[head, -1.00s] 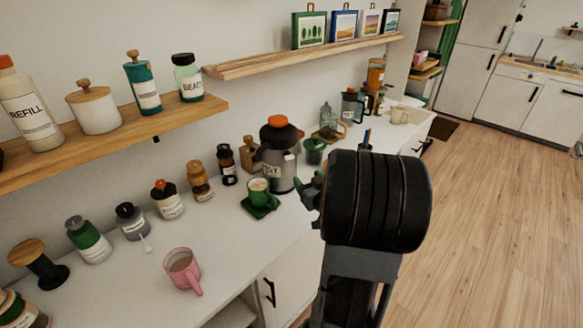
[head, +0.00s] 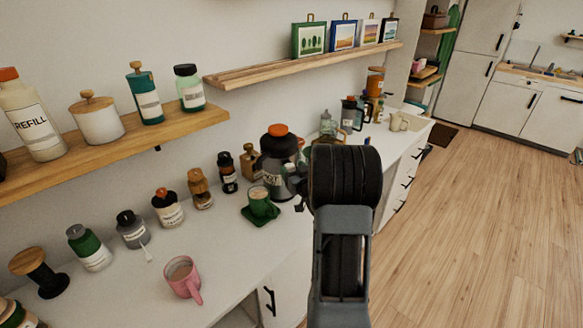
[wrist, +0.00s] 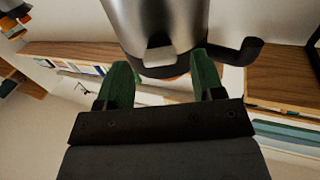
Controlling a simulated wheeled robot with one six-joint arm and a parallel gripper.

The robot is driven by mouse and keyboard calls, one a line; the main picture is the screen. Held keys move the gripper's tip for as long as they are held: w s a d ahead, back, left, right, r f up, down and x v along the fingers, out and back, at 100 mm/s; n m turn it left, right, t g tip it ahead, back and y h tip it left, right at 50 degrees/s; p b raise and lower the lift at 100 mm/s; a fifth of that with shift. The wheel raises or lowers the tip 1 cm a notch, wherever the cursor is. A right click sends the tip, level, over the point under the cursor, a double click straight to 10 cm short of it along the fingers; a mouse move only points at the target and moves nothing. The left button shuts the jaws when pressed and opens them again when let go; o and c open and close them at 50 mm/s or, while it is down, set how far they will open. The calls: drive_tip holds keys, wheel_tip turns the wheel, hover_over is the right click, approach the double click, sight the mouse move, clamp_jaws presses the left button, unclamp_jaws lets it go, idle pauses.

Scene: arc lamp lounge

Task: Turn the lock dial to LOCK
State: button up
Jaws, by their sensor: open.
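A steel airpot (head: 280,183) with a dark collar and an orange top (head: 278,130) stands on the counter. Its label is only partly legible, and I cannot make out a dial marked LOCK. My gripper (head: 296,182), mostly hidden by my arm in the head view, is at the airpot's right side. In the wrist view, the open green fingers of my gripper (wrist: 163,78) point at the steel airpot (wrist: 165,20), seen close up. A small pale block (wrist: 160,52) and a black handle (wrist: 242,50) stick out from it. A sliver of orange shows between the fingers; contact is unclear.
A green cup on a green saucer (head: 259,219) stands just in front of the airpot. A pink mug (head: 183,277) and several jars line the counter. More goods stand behind my arm by a pale mug (head: 399,122). Wooden shelves (head: 125,140) hang above.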

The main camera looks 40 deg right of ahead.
drive_tip(key=shift+w, duration=0.6)
drive_tip(key=c, duration=0.9)
